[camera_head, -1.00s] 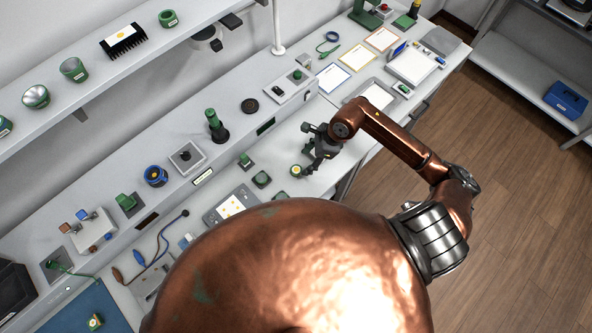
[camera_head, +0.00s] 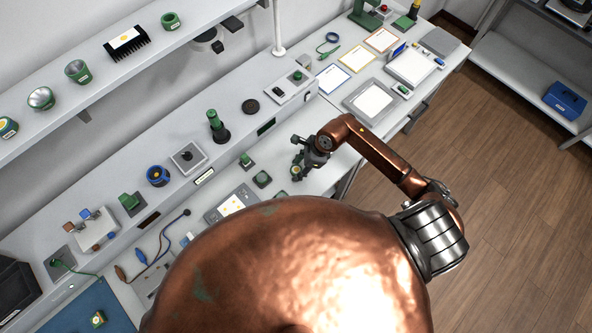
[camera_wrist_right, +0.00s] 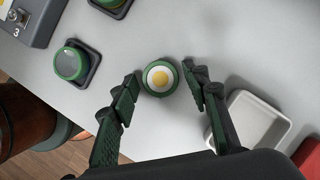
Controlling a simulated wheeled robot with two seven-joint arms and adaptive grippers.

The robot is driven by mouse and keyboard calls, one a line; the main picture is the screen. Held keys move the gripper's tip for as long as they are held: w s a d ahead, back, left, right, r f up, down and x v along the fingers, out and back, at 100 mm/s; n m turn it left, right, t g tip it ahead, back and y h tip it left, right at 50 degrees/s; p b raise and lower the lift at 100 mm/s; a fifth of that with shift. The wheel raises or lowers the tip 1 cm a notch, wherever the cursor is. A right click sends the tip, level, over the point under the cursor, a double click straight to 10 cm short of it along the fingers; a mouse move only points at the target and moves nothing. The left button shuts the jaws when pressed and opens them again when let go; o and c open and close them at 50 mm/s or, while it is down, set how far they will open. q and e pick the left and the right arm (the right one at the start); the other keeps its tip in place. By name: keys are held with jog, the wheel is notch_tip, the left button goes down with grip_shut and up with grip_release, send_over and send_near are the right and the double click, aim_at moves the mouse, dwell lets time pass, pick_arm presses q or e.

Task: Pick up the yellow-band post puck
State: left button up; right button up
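The puck (camera_wrist_right: 160,77) is round, with a green rim, a white ring and a yellow centre. It sits on the white bench top, and no band on its side can be made out. In the right wrist view my right gripper (camera_wrist_right: 160,80) is open, with one dark finger on each side of the puck and a visible gap to each. In the head view my right gripper (camera_head: 300,168) is over the puck (camera_head: 296,172) and partly hides it. My left gripper is not in view.
A green round piece in a dark square holder (camera_wrist_right: 70,63) stands left of the puck. A shallow white tray (camera_wrist_right: 237,128) is close to the right finger, with a red object (camera_wrist_right: 308,155) beyond it. A grey numbered panel (camera_wrist_right: 40,22) lies at the upper left.

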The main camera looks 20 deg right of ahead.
jog(key=c, duration=0.9)
jog(key=shift+c, duration=0.2)
